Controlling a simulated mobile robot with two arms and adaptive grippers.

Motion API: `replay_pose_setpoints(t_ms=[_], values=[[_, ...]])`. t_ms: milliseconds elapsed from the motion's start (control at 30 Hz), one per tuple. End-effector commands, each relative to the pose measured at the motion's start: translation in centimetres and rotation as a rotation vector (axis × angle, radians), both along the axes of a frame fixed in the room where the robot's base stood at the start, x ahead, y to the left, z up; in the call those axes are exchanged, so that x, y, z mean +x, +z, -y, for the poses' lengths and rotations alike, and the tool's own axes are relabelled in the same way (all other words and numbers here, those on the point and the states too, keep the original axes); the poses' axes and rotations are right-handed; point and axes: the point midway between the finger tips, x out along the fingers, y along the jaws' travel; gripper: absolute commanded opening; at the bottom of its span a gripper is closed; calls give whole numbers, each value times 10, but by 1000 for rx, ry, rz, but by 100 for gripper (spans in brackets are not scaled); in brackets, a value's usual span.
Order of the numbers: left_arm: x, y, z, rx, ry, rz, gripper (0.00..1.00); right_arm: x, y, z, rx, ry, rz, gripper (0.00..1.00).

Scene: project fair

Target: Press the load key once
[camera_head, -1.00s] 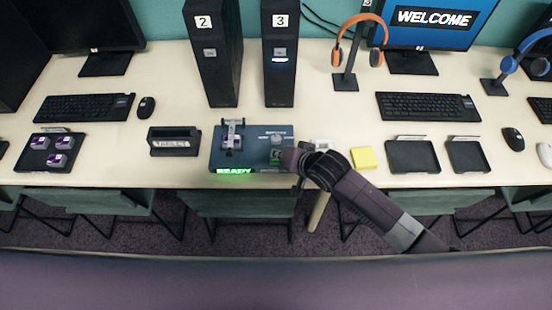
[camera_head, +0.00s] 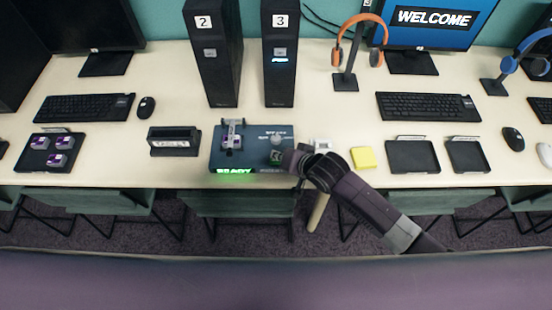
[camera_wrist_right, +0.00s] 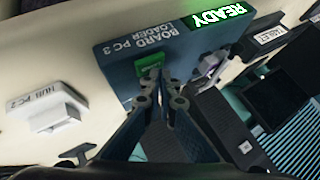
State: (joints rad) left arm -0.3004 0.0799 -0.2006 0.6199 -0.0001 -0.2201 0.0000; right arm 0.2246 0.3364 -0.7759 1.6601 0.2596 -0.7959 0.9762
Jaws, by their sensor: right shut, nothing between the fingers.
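The board loader (camera_head: 258,142) is a dark blue box on the table in front of tower 3, with a lit green READY display (camera_head: 236,171) on its front. Its green load key (camera_wrist_right: 150,66) shows in the right wrist view near the front edge; in the head view the key (camera_head: 275,156) is small. My right gripper (camera_wrist_right: 160,88) is shut and empty, its fingertips close beside the key. I cannot tell whether they touch it. In the head view the right gripper (camera_head: 286,159) reaches in from the right at the loader's right end. My left gripper is out of view.
A white hub (camera_wrist_right: 53,109) sits beside the loader, near my right wrist. A yellow note pad (camera_head: 363,157) and dark trays (camera_head: 412,170) lie to the right. A dark holder (camera_head: 174,153) stands left.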

Motion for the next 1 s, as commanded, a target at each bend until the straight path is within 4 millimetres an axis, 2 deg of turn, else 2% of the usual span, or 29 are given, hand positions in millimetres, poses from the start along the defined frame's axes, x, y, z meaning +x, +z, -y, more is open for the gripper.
replay_pose_setpoints(t_ms=[1000], values=[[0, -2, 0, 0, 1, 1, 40, 0, -8, 0, -1, 0, -1, 0]])
